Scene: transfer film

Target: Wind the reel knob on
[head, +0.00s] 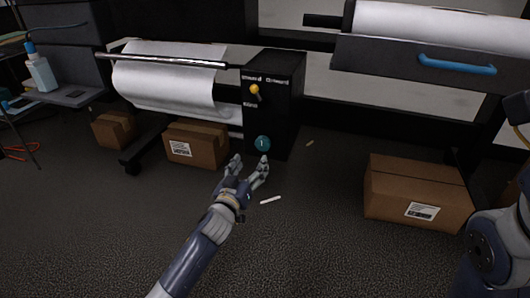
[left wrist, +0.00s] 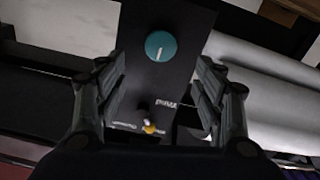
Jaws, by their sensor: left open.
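The teal round reel knob (head: 263,143) with a white pointer mark is low on the front of the black control box (head: 273,115). In the left wrist view the knob (left wrist: 158,46) shows whole, its white line nearly upright, tilted slightly to the right. My left gripper (head: 251,164) is open and empty, just in front of and below the knob in the head view. In the left wrist view its two fingers (left wrist: 157,85) stand wide apart, with the knob beyond them and no contact visible. My right gripper is out of view.
A yellow-tipped switch (head: 255,90) with white lettering sits above the knob. White film (head: 165,85) hangs on a roller left of the box. Cardboard boxes (head: 197,147) (head: 415,190) stand on the floor. A white strip (head: 271,200) lies near my left gripper.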

